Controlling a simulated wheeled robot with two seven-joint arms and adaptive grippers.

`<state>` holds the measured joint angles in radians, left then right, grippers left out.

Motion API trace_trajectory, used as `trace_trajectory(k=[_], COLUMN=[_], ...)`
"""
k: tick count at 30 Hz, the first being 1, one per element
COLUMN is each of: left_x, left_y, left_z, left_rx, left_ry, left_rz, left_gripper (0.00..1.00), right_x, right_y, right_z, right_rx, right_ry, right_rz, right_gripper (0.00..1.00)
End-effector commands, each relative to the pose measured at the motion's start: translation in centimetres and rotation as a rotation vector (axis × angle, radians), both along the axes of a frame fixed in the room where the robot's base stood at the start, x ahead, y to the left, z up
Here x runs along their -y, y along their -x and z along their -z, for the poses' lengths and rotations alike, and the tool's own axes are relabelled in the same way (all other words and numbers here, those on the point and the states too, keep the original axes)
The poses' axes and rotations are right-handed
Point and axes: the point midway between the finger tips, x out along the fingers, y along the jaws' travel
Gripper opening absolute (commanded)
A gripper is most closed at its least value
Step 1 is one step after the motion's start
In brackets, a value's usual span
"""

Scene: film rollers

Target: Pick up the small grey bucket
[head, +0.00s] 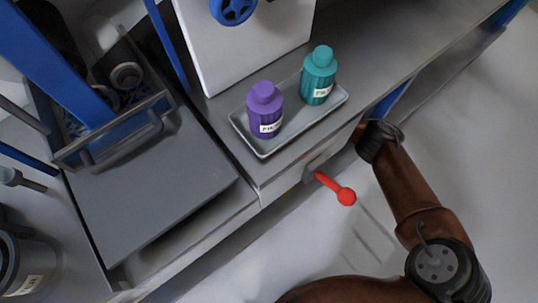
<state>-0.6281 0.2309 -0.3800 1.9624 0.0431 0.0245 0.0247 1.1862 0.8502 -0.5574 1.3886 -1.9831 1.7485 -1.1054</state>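A dark grey round container (12,262) with a white label stands at the lower left in the head view, cut off by the picture's left edge. It is the only bucket-like thing I see, and I cannot tell whether it is the small grey bucket. My brown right arm (408,185) comes in from the bottom right and reaches up to the bench's front edge. Its dark far end is by that edge, and no gripper fingers show there. The arm is far to the right of the container. My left gripper is out of the picture.
A purple bottle (265,112) and a teal bottle (319,78) stand in a shallow grey tray (262,155). A red-knobbed lever (336,189) sticks out from the bench front. A blue-framed machine with a flat grey top (150,200) fills the left. Open floor lies right.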

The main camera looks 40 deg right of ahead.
Motion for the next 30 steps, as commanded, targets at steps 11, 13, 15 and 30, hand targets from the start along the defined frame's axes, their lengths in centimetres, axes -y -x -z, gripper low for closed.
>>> trace_trajectory(k=[11,13,15,30], left_x=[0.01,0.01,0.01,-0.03], left_y=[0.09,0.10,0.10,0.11], left_z=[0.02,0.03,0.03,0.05], left_rx=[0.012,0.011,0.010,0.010], left_ry=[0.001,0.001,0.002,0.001], left_rz=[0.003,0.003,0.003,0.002], left_gripper=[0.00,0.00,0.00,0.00], right_x=[-0.07,-0.07,-0.07,-0.10], right_y=[0.01,0.01,0.01,-0.01], right_z=[0.10,0.10,0.11,0.07], right_rx=[0.002,0.002,0.002,0.002], right_ry=[-0.001,-0.001,-0.001,-0.001], right_rz=[0.000,0.000,0.000,-0.001], right_gripper=[0.22,0.17,0.12,0.00])
